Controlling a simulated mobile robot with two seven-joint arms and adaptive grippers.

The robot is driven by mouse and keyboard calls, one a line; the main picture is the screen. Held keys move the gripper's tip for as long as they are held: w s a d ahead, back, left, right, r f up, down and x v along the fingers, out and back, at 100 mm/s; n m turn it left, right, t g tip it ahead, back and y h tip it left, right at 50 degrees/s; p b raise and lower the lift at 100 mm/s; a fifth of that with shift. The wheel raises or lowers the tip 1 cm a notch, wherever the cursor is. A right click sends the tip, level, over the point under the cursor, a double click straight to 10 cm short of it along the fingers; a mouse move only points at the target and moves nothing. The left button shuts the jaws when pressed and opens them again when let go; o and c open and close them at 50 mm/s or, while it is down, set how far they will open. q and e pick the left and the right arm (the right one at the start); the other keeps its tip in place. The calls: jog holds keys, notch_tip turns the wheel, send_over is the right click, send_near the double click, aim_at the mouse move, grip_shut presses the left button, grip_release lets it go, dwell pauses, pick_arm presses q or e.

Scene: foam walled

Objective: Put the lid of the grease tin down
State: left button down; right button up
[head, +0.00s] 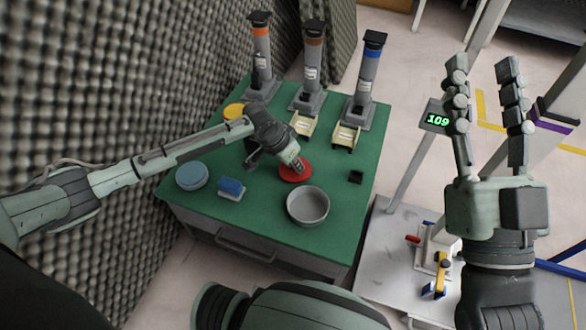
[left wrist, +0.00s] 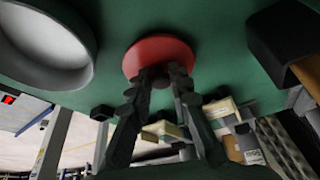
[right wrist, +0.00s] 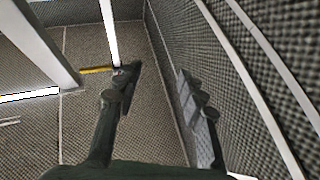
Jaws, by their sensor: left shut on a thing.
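The red round lid (head: 303,175) is at the green table top, just behind the open grey tin (head: 308,207). My left gripper (head: 296,163) points down at the lid and is shut on it. In the left wrist view the fingertips (left wrist: 165,77) meet at the middle of the lid (left wrist: 160,48), hiding what they grip. I cannot tell whether the lid touches the table. The tin (left wrist: 45,45) is uncovered and apart from the lid. My right gripper (head: 482,68) is raised right of the table, open and empty; its spread fingers show in the right wrist view (right wrist: 157,75).
A blue round tin (head: 191,176), a blue-topped block (head: 230,187) and a yellow disc (head: 234,110) are at left. A small black box (head: 356,177) is at right. Three tall dispensers (head: 312,65) with trays stand behind. Bare green surface lies around the lid.

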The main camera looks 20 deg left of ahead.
pick_arm(q)
jog(key=shift+f, duration=0.25)
pick_arm(e)
jog(key=shift+s+d+r+t+y, duration=0.15)
jog(key=shift+s+r+t, duration=0.25)
jog(key=shift+r, duration=0.1)
jog(key=shift+s+d+r+t+y, duration=0.15)
jog(key=shift+s+r+t, duration=0.1)
jog(key=shift+r+t, duration=0.2)
pick_arm(q)
jog(key=shift+f, duration=0.15)
pick_arm(e)
jog(key=shift+a, duration=0.1)
pick_arm(q)
jog(key=c, duration=1.4)
grip_release()
pick_arm(e)
jog(key=shift+w+f, duration=0.1)
